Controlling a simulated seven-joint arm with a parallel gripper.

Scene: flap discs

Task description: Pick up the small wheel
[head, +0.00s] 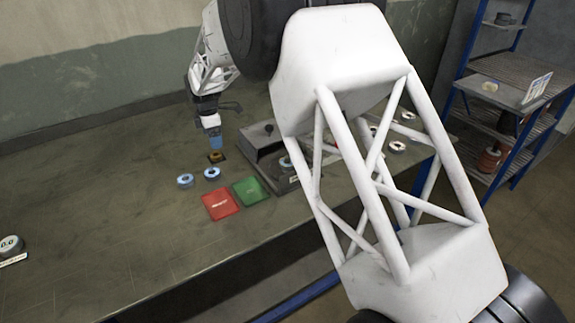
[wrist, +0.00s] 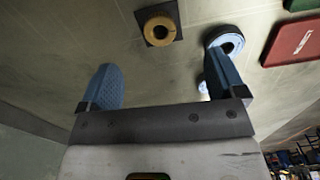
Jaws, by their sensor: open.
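The likely small wheel is a yellow-brown ring with a dark centre (head: 215,156) on a dark square plate; in the wrist view the ring (wrist: 148,27) is near the top, between the lines of my fingers. Two blue-rimmed discs lie nearby on the bench, a left one (head: 185,181) and a right one (head: 212,173). One blue disc (wrist: 229,38) shows beyond my right finger in the wrist view; another is mostly hidden behind that finger. My gripper (head: 214,137) is open and empty, with blue fingers apart (wrist: 163,80), close to the ring.
A red pad (head: 220,204) and a green pad (head: 250,190) lie right of the discs. A dark grey box-like stand (head: 262,138) is right of my gripper. Several pale discs (head: 397,146) lie farther right, partly behind my arm. The left bench is mostly clear.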

